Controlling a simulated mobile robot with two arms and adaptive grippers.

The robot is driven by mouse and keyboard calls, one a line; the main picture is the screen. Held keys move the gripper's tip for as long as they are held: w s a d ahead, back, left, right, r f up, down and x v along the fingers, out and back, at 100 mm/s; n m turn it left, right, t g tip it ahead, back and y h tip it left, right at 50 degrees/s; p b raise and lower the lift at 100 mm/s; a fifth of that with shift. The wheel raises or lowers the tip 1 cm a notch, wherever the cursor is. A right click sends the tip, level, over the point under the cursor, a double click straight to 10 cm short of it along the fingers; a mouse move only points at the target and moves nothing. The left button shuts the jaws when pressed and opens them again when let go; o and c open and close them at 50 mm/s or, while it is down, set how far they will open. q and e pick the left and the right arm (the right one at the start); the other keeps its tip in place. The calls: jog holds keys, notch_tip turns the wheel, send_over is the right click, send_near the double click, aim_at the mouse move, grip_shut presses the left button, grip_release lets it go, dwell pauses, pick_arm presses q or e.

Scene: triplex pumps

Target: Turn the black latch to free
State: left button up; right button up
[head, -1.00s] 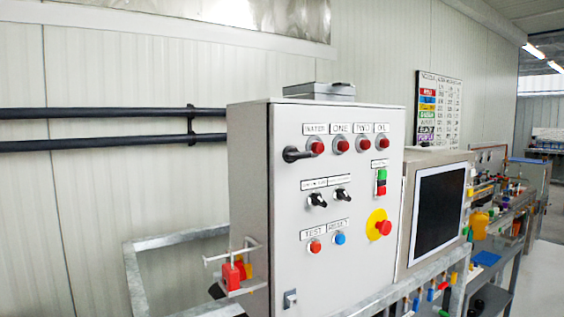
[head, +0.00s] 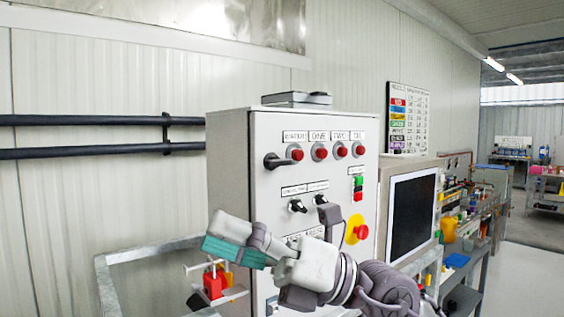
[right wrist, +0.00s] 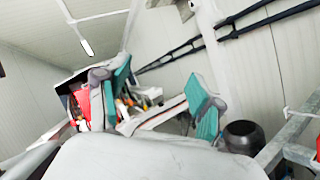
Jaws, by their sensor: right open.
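The black latch (head: 271,161) is a dark lever at the upper left of the grey control cabinet's door (head: 315,120). It lies roughly level, with its thin end reaching right toward a red lamp. My right gripper (head: 236,247), with teal finger pads, is in front of the cabinet's lower left part, below the latch and apart from it. In the right wrist view my right gripper (right wrist: 162,92) is open, with nothing between its fingers. The latch cannot be made out in that view. My left gripper is not in view.
Red lamps (head: 320,152) and black selector switches (head: 297,206) sit near the latch. A red emergency button (head: 360,232) is at the door's right. A metal rail frame (head: 150,255) stands left, and a dark screen (head: 412,215) stands right. My right arm hides the lower door.

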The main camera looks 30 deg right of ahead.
jog(key=d+r+n+t+h, duration=0.1)
jog(key=d+t+h, duration=0.1)
jog(key=d+h, duration=0.35)
jog(key=m+t+h, duration=0.5)
jog(key=h, duration=0.8)
send_near(281, 161)
jog(key=w+p, duration=0.4)
jog(key=w, duration=0.1)
jog(key=w+p, duration=0.2)
jog(key=w, duration=0.1)
jog(key=shift+w+a, duration=0.25)
jog(key=shift+a, duration=0.05)
jog(key=shift+w+f, duration=0.15)
jog(key=shift+w, duration=0.35)
